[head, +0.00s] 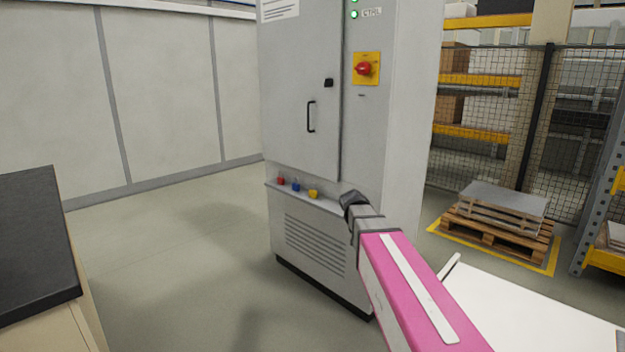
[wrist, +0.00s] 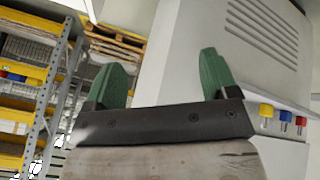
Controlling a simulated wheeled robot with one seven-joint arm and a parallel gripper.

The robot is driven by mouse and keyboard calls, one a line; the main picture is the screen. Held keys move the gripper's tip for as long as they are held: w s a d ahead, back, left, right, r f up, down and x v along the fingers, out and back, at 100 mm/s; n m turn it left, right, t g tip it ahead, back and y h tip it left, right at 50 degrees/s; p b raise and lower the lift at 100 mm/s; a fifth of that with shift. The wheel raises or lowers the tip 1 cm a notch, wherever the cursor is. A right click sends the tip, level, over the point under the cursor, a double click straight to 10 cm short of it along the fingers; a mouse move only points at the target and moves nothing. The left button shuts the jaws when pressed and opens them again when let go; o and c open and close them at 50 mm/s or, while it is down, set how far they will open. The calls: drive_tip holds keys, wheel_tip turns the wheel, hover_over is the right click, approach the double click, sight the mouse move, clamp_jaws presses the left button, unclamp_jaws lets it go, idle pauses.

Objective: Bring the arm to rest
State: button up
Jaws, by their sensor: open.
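My gripper (wrist: 163,68) shows in the wrist view with its two green fingers spread wide apart. Nothing is between the fingers, and the gripper is empty. In the head view my pink arm with a white stripe reaches up from the bottom right towards the grey control cabinet (head: 300,95). The arm's dark grey far end overlaps the cabinet's lower right front; I cannot make out the fingers there or tell the gap to the cabinet. The cabinet also shows in the wrist view (wrist: 190,45), behind and right of the fingers.
Red (head: 281,181), blue (head: 296,185) and yellow (head: 313,193) padlock-like items sit on the cabinet's ledge. A dark-topped bench (head: 35,245) stands left. A white surface (head: 530,315) lies lower right, a loaded pallet (head: 500,230) behind it. The floor left of the cabinet is clear.

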drive_tip(key=s+f+n+g+y, duration=0.1)
drive_tip(key=s+f+g+y, duration=0.1)
drive_tip(key=s+f, duration=0.6)
drive_tip(key=s+f+n+g+y, duration=0.1)
drive_tip(key=s+f+g+y, duration=0.1)
drive_tip(key=s+f, duration=0.6)
drive_tip(key=s, duration=0.5)
drive_tip(key=shift+s+a+f+y, duration=0.15)
drive_tip(key=shift+a+f+y, duration=0.15)
drive_tip(key=shift+a+f, duration=0.1)
